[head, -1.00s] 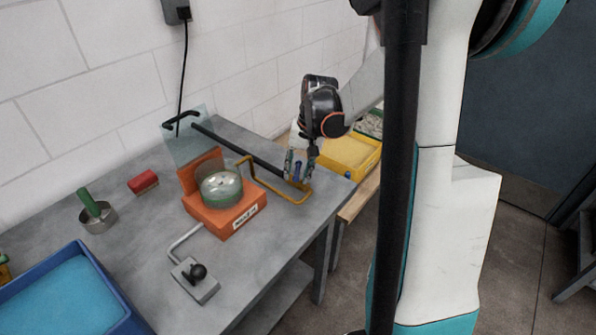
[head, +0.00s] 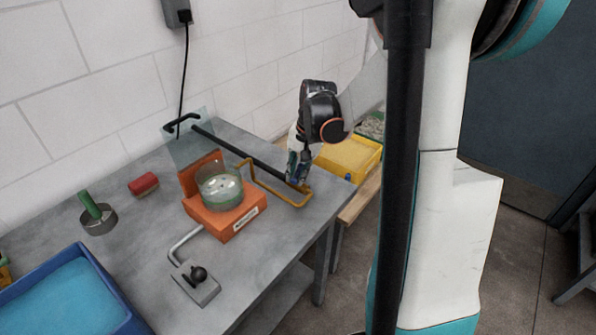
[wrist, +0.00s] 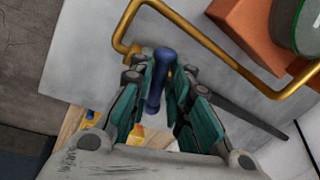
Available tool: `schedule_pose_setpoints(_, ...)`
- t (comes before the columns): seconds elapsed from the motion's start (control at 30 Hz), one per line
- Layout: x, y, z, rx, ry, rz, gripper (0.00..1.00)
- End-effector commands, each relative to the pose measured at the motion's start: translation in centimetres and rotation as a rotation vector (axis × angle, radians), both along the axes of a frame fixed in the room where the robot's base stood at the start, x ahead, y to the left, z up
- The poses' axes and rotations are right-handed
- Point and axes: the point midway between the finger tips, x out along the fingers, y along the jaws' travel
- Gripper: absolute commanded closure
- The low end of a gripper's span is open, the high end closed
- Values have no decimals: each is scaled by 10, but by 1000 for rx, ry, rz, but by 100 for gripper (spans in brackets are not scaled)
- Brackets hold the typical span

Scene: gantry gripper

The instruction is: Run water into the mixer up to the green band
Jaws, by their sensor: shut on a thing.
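The mixer is an orange base (head: 232,218) on the grey bench, with a clear round bowl (head: 219,188) on it. A greenish band shows low on the bowl; I cannot tell any water level. A bent brass pipe (head: 283,195) stands to the right of the mixer; it also shows in the wrist view (wrist: 205,40). A blue handle (wrist: 160,78) sits at the pipe's end. My gripper (head: 297,180) is at that end, with its fingers (wrist: 160,92) shut on the blue handle. In the head view my fingers hide most of the handle.
A grey block with a black knob (head: 198,275) and bent rod stands in front of the mixer. A black bar (head: 240,148) runs behind it from a clear panel (head: 189,142). A blue tray (head: 108,277) is front left; a yellow tray (head: 366,168) is beyond the bench.

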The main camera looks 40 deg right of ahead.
Motion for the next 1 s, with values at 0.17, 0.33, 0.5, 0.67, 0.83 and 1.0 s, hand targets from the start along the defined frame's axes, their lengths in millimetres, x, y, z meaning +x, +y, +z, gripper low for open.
schedule_pose_setpoints(0.17, 1, 2, 1, -1, -1, -128, 100)
schedule_pose_setpoints(0.33, 2, 2, 0, -1, -1, -238, 100)
schedule_pose_setpoints(0.5, 2, 3, 0, -1, 0, -319, 100)
schedule_pose_setpoints(0.67, 2, 3, 0, -1, 0, -364, 100)
schedule_pose_setpoints(0.83, 3, 3, 0, -1, 0, -381, 100)
schedule_pose_setpoints(1.0, 3, 3, 0, -1, -1, -384, 100)
